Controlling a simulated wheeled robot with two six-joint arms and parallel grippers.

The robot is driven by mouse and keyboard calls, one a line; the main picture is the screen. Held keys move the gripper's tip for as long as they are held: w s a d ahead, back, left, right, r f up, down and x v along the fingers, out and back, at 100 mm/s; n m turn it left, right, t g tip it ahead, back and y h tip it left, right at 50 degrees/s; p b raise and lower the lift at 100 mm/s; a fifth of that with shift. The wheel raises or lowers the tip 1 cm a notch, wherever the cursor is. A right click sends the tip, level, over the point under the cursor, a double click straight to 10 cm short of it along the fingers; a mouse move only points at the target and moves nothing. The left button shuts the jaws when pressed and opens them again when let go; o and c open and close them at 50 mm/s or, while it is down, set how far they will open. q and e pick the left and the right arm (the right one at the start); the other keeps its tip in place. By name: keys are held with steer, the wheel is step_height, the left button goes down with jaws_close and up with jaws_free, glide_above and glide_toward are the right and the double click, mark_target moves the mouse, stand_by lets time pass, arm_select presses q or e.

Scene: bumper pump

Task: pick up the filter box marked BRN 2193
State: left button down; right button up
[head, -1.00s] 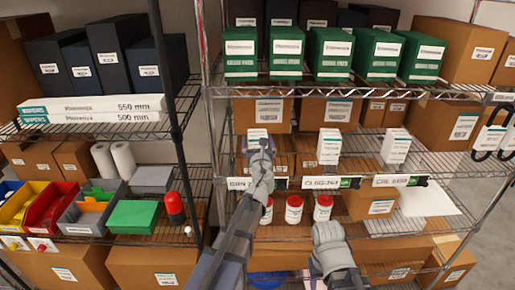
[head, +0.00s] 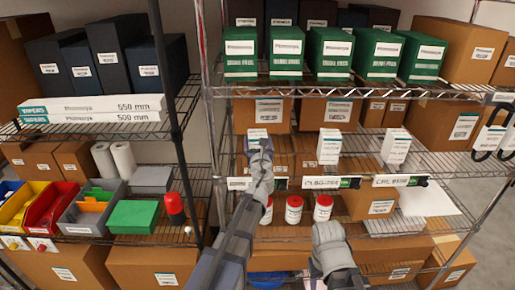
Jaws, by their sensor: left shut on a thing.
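A small white filter box (head: 257,133) is at the left of the middle shelf of the right rack, above the leftmost shelf tag (head: 238,183), whose print is partly covered and too small to read surely. My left gripper (head: 260,150) is in front of this box and shut on it. The gripper and wrist hide most of the box, so I cannot tell whether it is clear of the shelf. My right gripper (head: 330,234) is lower, in front of the shelf edge, apart from the boxes. Its fingers cannot be made out.
Two similar white boxes stand to the right, one in the middle (head: 329,146) and one further right (head: 397,147). Red-and-white jars (head: 294,209) stand below. Green boxes (head: 333,55) line the shelf above. A dark rack post (head: 170,110) is on the left.

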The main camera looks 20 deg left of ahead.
arm_select(q)
steer(key=shift+r, duration=0.15)
step_height(320, 180, up, 10)
steer(key=p, duration=1)
steer(key=shift+f, duration=0.2)
